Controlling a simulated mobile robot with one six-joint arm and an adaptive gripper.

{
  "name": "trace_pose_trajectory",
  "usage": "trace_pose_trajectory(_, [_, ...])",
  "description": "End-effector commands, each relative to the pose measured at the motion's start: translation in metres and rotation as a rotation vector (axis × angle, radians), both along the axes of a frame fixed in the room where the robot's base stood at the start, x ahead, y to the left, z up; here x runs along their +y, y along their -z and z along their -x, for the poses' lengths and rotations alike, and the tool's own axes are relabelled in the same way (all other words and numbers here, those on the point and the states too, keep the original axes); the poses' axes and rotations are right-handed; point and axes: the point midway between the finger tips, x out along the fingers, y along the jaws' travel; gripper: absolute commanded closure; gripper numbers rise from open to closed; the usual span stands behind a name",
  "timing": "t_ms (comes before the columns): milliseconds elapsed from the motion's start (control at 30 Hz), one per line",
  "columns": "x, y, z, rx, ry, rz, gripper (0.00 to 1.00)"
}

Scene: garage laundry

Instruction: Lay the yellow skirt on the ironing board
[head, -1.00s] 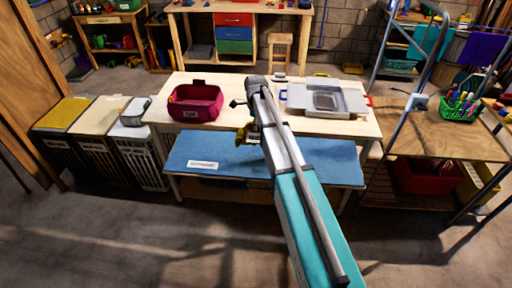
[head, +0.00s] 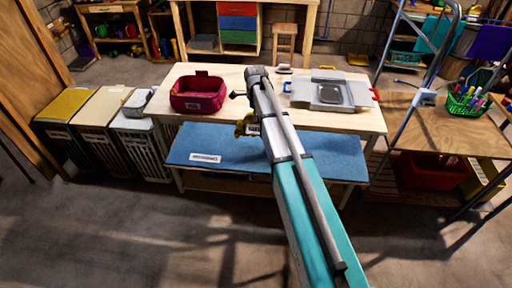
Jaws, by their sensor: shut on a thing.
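A long blue padded board (head: 330,167), which I take as the ironing board, lies low along the front of the wooden table. A white label is on its left part. My arm reaches over it from the front. My gripper (head: 246,122) is mostly hidden behind the arm's end, above the rear edge of the blue board. A small dark yellow bit of cloth, which I take as the yellow skirt (head: 241,129), shows at the gripper, and the gripper is shut on it. The rest of the cloth is hidden, and I cannot tell whether it touches the board.
A magenta bin (head: 198,95) and a grey tray (head: 330,92) stand on the wooden table (head: 226,112) behind the board. Lidded hampers (head: 100,107) stand at the left. A green basket of pens (head: 466,105) is on the right table, near a ladder (head: 412,105). The floor in front is clear.

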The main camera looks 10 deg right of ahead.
Motion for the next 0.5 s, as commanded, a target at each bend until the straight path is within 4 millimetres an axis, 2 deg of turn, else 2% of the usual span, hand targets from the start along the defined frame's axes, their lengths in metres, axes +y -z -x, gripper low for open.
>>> trace_pose_trajectory(33, [0.007,-0.003,0.014,-0.002,-0.002,0.001,1.0])
trace_pose_trajectory(300, [0.043,-0.012,0.078,-0.021,0.001,0.007,1.0])
trace_pose_trajectory(500, [0.06,-0.016,0.107,-0.032,0.003,0.009,1.0])
